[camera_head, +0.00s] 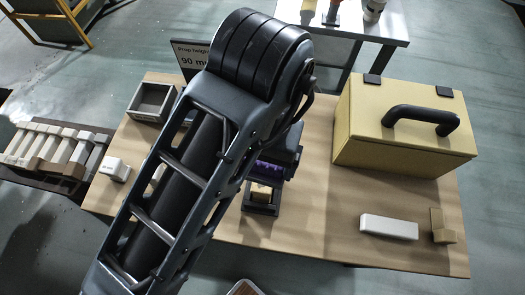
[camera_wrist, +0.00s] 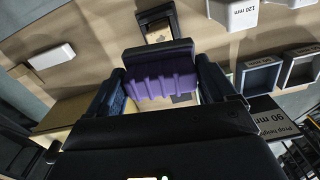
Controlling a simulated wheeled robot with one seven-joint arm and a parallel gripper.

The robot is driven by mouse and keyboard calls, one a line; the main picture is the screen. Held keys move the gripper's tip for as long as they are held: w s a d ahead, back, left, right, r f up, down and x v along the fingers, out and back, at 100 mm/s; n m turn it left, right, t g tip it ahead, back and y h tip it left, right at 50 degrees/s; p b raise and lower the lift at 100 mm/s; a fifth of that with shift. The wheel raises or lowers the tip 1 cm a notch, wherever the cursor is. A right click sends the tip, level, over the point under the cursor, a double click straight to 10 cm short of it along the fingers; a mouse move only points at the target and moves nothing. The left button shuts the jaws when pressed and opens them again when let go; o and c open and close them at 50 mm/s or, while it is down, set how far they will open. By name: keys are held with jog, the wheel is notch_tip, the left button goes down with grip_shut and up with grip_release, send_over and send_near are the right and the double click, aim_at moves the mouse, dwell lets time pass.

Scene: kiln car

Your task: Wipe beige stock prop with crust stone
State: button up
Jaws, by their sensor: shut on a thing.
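My gripper (camera_wrist: 163,82) is shut on a purple ridged block with a dark back, which looks like the crust stone (camera_wrist: 160,80). The stone also shows in the head view (camera_head: 272,170), just right of my arm, which hides much of the gripper. Directly below it in that view, the beige stock prop (camera_head: 261,192) sits in a dark holder (camera_head: 261,209). The stone overlaps the prop in the picture; I cannot tell whether they touch. In the wrist view the holder (camera_wrist: 157,28) shows beyond the stone, with most of the prop hidden.
A yellow case (camera_head: 400,135) with a black handle stands at the right of the table (camera_head: 310,225). A white bar (camera_head: 388,227) and a small beige block (camera_head: 442,228) lie in front. A grey tray (camera_head: 152,102) and prop height sign (camera_head: 190,55) stand behind. Props fill a left rack (camera_head: 50,148).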

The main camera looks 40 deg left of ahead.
jog(key=shift+f+b, duration=1.7)
jog(key=shift+f, duration=0.85)
jog(key=shift+w+d+r+p, duration=0.1)
jog(key=shift+w+d+p, duration=0.2)
jog(key=shift+d+p, duration=0.25)
jog(key=w+d, duration=0.1)
jog(key=w+d+p, duration=0.1)
jog(key=d, duration=0.1)
jog(key=shift+f+b, duration=0.45)
jog(key=shift+f, duration=0.55)
dwell(0.7)
jog(key=shift+s+a, duration=0.45)
jog(key=shift+a, duration=0.25)
jog(key=shift+s+a, duration=0.4)
jog(key=shift+a, duration=0.25)
jog(key=shift+s+a, duration=0.45)
jog(key=shift+a, duration=0.25)
